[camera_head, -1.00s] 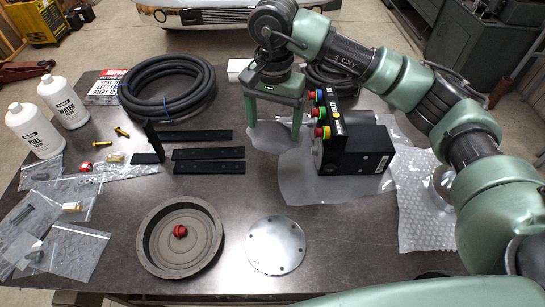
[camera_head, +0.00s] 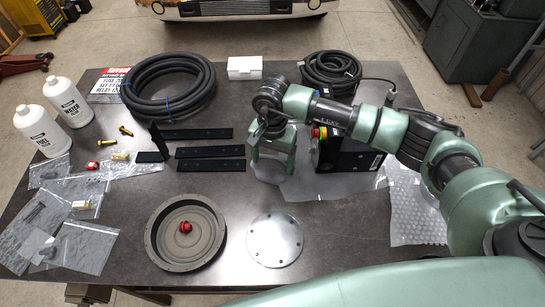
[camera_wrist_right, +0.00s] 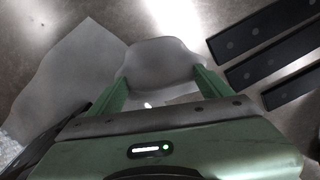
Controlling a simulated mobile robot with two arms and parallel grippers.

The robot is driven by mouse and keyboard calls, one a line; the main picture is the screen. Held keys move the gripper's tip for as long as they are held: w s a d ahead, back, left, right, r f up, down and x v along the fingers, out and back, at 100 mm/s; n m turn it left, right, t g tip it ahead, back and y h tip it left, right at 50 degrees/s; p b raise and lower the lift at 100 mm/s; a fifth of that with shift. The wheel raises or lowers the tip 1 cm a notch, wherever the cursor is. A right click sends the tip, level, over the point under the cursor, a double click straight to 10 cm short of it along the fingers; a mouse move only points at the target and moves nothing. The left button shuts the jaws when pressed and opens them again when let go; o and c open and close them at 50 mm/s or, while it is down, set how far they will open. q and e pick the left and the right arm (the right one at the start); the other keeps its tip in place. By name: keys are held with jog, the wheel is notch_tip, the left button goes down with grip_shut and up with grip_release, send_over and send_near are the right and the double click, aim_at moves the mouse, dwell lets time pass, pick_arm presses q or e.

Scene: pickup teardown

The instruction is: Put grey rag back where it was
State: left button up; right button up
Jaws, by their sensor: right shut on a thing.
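The grey rag (camera_head: 274,176) shows below and between the fingers of my right gripper (camera_head: 273,171), left of the black box (camera_head: 347,152). In the right wrist view the rag (camera_wrist_right: 160,58) spreads out beyond the green fingertips of the gripper (camera_wrist_right: 163,88), which is shut on it. Part of the rag is hidden by the fingers. I cannot tell whether the rag touches the table. My left gripper is not in view.
A clear sheet (camera_head: 325,188) lies under the black box, beside the rag. Black flat bars (camera_head: 210,166) lie to the left. A round metal plate (camera_head: 275,241) and a grey round pan (camera_head: 160,250) lie nearer. Bubble wrap (camera_head: 415,215) lies right. Table between is clear.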

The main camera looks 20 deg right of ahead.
aim_at(272, 159)
jog(key=shift+f, duration=0.1)
jog(key=shift+f+b, duration=0.1)
jog(key=shift+b, duration=0.2)
jog(key=o, duration=1.3)
jog(key=shift+r+p, duration=0.35)
jog(key=shift+p, duration=0.05)
jog(key=shift+r+b, duration=2.55)
jog(key=shift+r, duration=3.35)
